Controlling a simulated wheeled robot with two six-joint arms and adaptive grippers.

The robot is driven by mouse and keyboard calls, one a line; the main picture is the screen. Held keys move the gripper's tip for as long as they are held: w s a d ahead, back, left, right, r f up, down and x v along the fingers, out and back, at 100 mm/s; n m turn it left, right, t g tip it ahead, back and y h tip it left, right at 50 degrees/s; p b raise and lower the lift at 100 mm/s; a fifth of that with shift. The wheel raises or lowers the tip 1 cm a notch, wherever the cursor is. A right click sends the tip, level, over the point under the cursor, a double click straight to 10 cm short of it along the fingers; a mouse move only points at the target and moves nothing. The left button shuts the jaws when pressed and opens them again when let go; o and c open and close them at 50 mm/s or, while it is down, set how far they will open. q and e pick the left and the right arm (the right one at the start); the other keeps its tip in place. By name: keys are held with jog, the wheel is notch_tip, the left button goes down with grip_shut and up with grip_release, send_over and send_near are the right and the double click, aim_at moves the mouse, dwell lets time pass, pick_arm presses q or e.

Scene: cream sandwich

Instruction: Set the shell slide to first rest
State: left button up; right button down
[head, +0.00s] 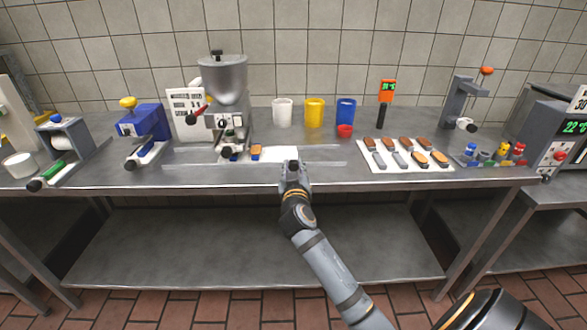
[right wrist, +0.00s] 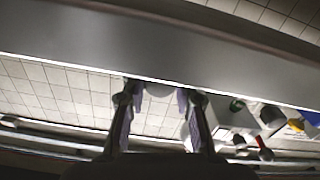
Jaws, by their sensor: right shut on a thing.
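A pale flat plate (head: 276,154) sits between two long grey rails (head: 325,163) on the counter; I take it to be the shell slide, but I cannot be sure. A small orange-brown piece (head: 256,152) stands at its left end, right of the hopper machine (head: 224,95). My right gripper (head: 292,168) is at the counter's front edge, at the plate's right end. In the right wrist view, my fingers (right wrist: 160,110) are on either side of a pale rounded part (right wrist: 160,89), mostly hidden. My left gripper is out of view.
White, yellow (head: 315,113) and blue cups stand behind the rails. A white mat (head: 374,165) with several brown-topped pieces lies to the right. A blue machine (head: 145,121) stands left. The rails' right end looks clear.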

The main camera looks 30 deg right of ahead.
jog(key=shift+w+a, duration=0.15)
jog(key=shift+a, duration=0.2)
jog(key=shift+d, duration=0.15)
jog(key=c, duration=1.5)
grip_release()
jog(key=o, duration=0.5)
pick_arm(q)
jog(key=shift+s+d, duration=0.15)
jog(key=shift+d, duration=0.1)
pick_arm(e)
jog(key=shift+s, duration=0.2)
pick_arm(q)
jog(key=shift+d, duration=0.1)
pick_arm(e)
jog(key=v, duration=0.7)
jog(key=shift+a, duration=0.2)
